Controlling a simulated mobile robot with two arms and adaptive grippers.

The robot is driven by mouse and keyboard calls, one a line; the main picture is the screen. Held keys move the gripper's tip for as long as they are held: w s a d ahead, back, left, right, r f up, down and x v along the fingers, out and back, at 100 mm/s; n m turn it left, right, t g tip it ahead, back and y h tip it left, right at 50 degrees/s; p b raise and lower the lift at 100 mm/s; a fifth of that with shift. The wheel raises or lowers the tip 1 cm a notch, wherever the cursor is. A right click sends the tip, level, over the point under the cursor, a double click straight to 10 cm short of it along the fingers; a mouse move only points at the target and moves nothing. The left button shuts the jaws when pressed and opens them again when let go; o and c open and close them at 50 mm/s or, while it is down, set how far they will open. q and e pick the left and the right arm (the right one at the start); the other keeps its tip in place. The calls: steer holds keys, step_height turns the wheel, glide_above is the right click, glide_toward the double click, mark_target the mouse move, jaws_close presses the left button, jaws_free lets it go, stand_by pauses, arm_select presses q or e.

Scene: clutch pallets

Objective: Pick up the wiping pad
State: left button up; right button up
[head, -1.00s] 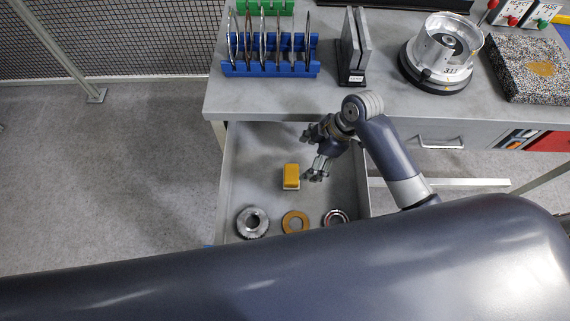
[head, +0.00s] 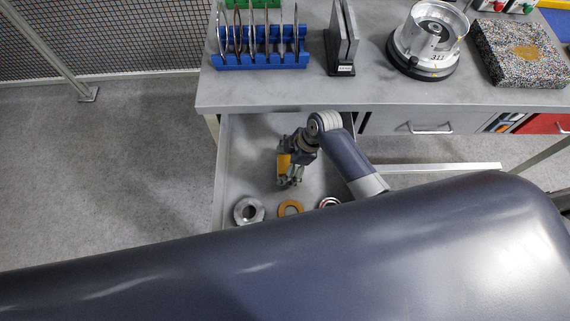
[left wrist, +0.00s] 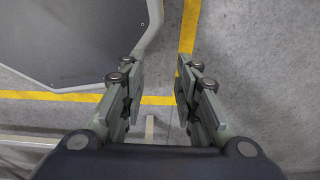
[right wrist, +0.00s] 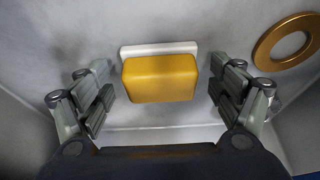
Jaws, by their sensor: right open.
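The wiping pad (right wrist: 160,78) is a yellow block on a white base, lying on the floor of the open drawer (head: 232,180). In the head view the pad (head: 283,165) is partly hidden by my right gripper (head: 287,172). In the right wrist view my right gripper (right wrist: 160,95) is open, with one finger on each side of the pad and a gap on both sides. My left gripper (left wrist: 160,80) is open and empty above the floor, away from the drawer.
A metal gear (head: 248,211), a bronze ring (head: 291,207) and another ring (head: 329,203) lie near the drawer's front. The bench (head: 290,92) above the drawer carries a blue rack (head: 262,60), grey plates (head: 341,40) and a round metal housing (head: 430,40).

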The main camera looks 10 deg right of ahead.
mark_target(282, 163)
steer(key=shift+c, duration=0.8)
steer(key=c, duration=1)
arm_select(q)
steer(key=shift+s+a, duration=0.15)
steer(key=shift+s, duration=0.65)
steer(key=shift+w, duration=0.3)
arm_select(e)
steer(key=shift+r, duration=0.1)
